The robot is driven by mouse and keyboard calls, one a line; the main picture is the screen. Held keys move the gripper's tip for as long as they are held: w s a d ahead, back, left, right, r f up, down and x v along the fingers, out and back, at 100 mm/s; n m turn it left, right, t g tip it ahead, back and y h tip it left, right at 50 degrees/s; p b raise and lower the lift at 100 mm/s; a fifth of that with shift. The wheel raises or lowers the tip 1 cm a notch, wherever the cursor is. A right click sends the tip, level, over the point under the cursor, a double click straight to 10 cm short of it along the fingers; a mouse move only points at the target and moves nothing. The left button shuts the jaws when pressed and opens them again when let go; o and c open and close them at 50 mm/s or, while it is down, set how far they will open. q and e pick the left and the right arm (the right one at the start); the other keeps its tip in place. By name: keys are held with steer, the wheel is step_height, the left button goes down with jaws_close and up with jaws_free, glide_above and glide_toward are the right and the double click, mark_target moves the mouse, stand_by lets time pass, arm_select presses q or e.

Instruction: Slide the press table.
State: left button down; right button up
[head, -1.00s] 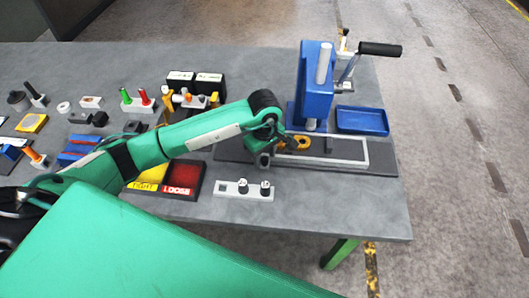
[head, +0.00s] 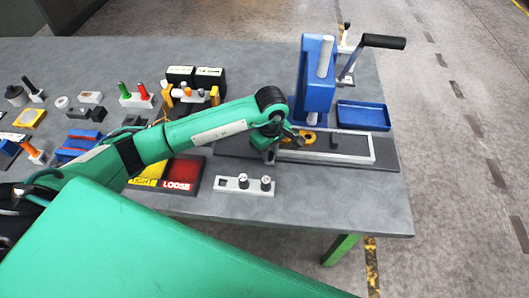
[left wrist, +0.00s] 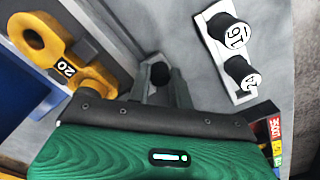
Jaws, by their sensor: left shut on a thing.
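The press table is a grey sliding plate with a pale rim (head: 355,158), lying on a dark base (head: 388,165) in front of the blue press (head: 316,85). A yellow casting (head: 308,137) with a hole sits on it; in the left wrist view the casting (left wrist: 60,58) is marked 20. A small dark block (head: 334,141) shows right of it. My left gripper (head: 268,156) is at the table's left end. In the left wrist view its fingers (left wrist: 161,84) are shut on a round black knob (left wrist: 160,73). My right gripper is not in view.
A blue tray (head: 363,115) stands behind the table at right. Red and yellow LOOSE and TIGHT pads (head: 180,174) lie to the left. The bench front right is clear.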

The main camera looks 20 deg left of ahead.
arm_select(q)
steer(key=d+b, duration=0.1)
steer(key=d, duration=0.1)
steer(key=w+d+b, duration=0.1)
steer(key=d, duration=0.1)
steer(key=shift+w+d+f, duration=0.2)
steer(key=shift+d, duration=0.05)
steer(key=shift+w+d+r+b, duration=0.1)
steer(key=shift+d+r+b, duration=0.05)
steer(key=shift+d+b, duration=0.3)
steer(key=shift+a, duration=0.1)
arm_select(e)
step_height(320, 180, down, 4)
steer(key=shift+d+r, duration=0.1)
arm_select(q)
steer(key=c, duration=1.3)
jaws_free()
steer(key=shift+o, duration=0.2)
steer(key=shift+a, duration=0.1)
